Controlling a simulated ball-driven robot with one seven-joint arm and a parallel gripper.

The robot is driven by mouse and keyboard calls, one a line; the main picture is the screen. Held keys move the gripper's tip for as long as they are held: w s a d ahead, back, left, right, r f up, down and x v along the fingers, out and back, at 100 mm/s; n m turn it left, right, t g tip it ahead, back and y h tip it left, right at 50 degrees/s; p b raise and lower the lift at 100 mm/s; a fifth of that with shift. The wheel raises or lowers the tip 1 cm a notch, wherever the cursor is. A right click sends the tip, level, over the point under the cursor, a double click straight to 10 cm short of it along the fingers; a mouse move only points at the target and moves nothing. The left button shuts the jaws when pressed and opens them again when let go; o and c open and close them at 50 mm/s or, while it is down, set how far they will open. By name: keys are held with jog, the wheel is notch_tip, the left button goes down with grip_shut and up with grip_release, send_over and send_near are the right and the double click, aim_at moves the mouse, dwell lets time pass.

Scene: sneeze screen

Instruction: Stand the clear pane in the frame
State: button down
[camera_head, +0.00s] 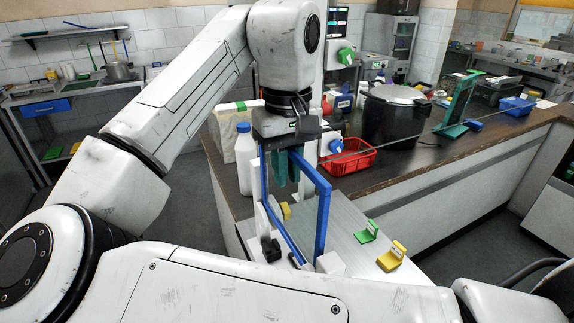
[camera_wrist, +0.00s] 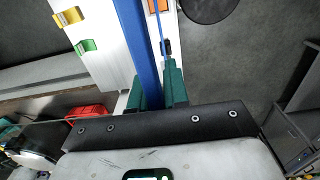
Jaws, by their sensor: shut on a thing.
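The clear pane (camera_head: 323,222) shows as a blue-edged upright rectangle with a see-through middle. My gripper (camera_head: 287,168) is above it, pointing down, with its dark green fingers shut at its top edge. In the wrist view the blue edge (camera_wrist: 148,60) runs between the fingers of my gripper (camera_wrist: 156,88). White blocks of the frame (camera_head: 330,263) stand on the pale worktop around the pane's lower edge. I cannot tell whether the lower edge is seated in them.
A green clip (camera_head: 367,231) and a yellow clip (camera_head: 392,256) lie right of the pane. A white bottle (camera_head: 245,152) stands at left. A red basket (camera_head: 348,157) and a black pot (camera_head: 393,120) stand on the brown counter behind. The pale worktop near the clips is clear.

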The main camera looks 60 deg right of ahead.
aim_at(287, 219)
jog(key=shift+f+b, duration=0.4)
jog(key=shift+f, duration=0.95)
dwell(0.5)
jog(key=shift+f+b, duration=1.85)
jog(key=shift+f, duration=2.15)
jog(key=shift+f+b, duration=0.3)
jog(key=shift+f, duration=0.4)
jog(key=shift+r+p, duration=0.3)
jog(key=shift+p, duration=1.2)
